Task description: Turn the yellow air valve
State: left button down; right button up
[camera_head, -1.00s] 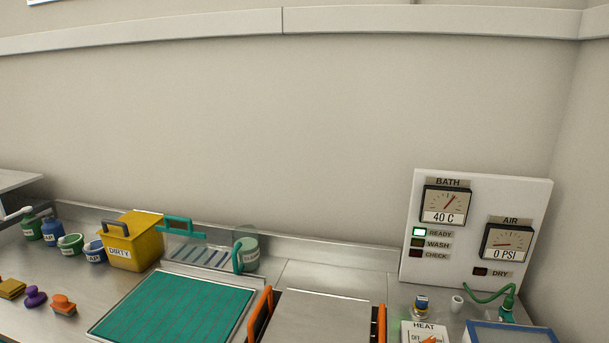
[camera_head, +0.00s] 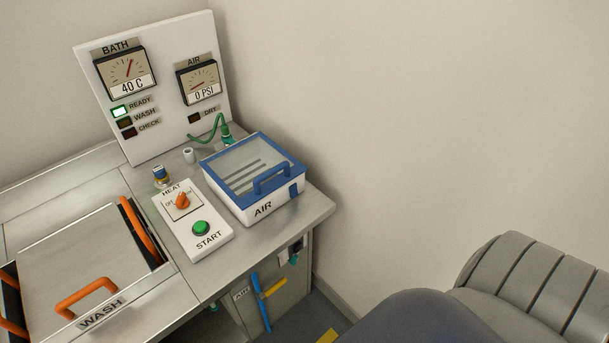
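The yellow air valve handle (camera_head: 273,288) sits on a thin blue upright pipe (camera_head: 261,304) at the front of the bench's right end, below the counter. A small AIR label (camera_head: 241,294) is just left of it. The handle lies across the pipe, tilted up to the right. The AIR gauge (camera_head: 199,82) on the white panel reads 0 PSI.
The blue-lidded AIR box (camera_head: 256,207) stands on the counter above the valve, its lid shut. The HEAT and START control box (camera_head: 211,239) and WASH lid (camera_head: 84,268) are to the left.

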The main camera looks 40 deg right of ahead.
aim_at(273, 288)
jog(key=z, duration=0.75)
